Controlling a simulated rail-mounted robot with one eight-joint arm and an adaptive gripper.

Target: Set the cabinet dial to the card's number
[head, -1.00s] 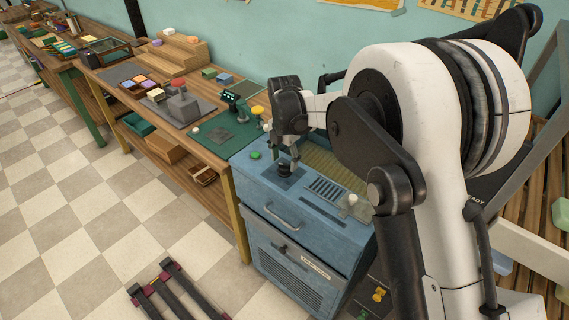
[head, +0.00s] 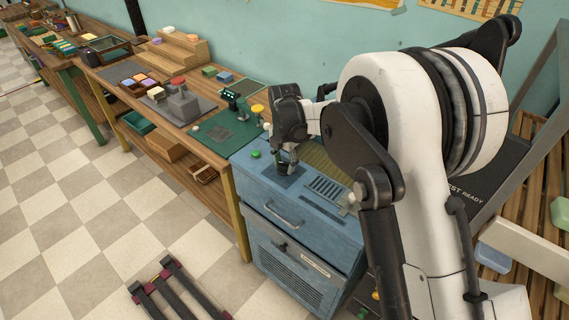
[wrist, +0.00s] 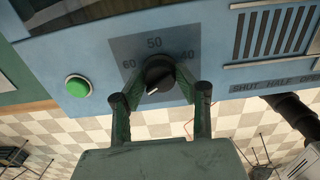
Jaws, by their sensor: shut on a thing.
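The dial (wrist: 158,72) is a round black knob on a dark grey plate (wrist: 125,45) on top of the blue cabinet (head: 262,182). The numbers 60, 50 and 40 show around it in the wrist view. A white mark on the knob faces the lower left of that picture, away from the 50. My gripper (wrist: 160,76) is shut on the dial, with one green finger on each side. In the head view my gripper (head: 285,167) points down at the cabinet top and mostly hides the dial. I cannot make out a card with a number.
A green button (wrist: 77,87) is left of the dial. A slotted vent (wrist: 272,32) and a label reading shut, half and a cut-off word lie right. A workbench (head: 240,150) with a green mat (head: 222,138) adjoins the cabinet. A dark frame (head: 175,290) lies on the floor.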

